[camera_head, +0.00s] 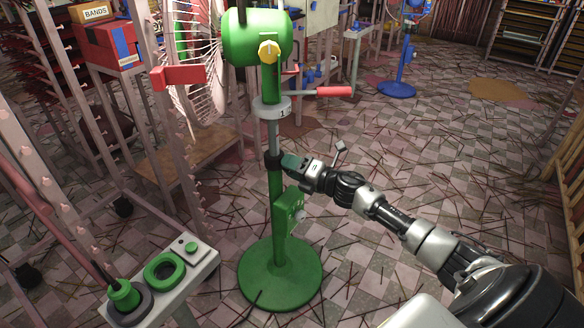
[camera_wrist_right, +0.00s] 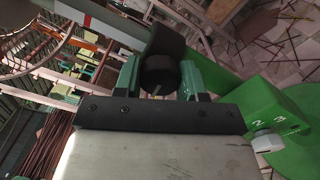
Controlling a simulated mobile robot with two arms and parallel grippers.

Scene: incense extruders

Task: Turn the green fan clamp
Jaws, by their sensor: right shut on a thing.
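The green fan (camera_head: 257,38) stands upright on a pole with a round green base (camera_head: 280,275). Its black clamp (camera_head: 274,160) sits where the grey upper tube meets the green lower pole. My right gripper (camera_head: 287,163) reaches it from the right and is shut on the clamp's black knob. In the right wrist view the knob (camera_wrist_right: 160,76) lies between the two green fingers. The far side of the clamp is hidden. My left gripper is not in view.
A green switch box (camera_head: 288,207) with a pale knob is on the pole below my gripper. A red handle (camera_head: 335,91) sticks out above it. A stand with green parts (camera_head: 165,269) is at lower left. A blue fan (camera_head: 398,85) stands behind. Thin sticks litter the floor.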

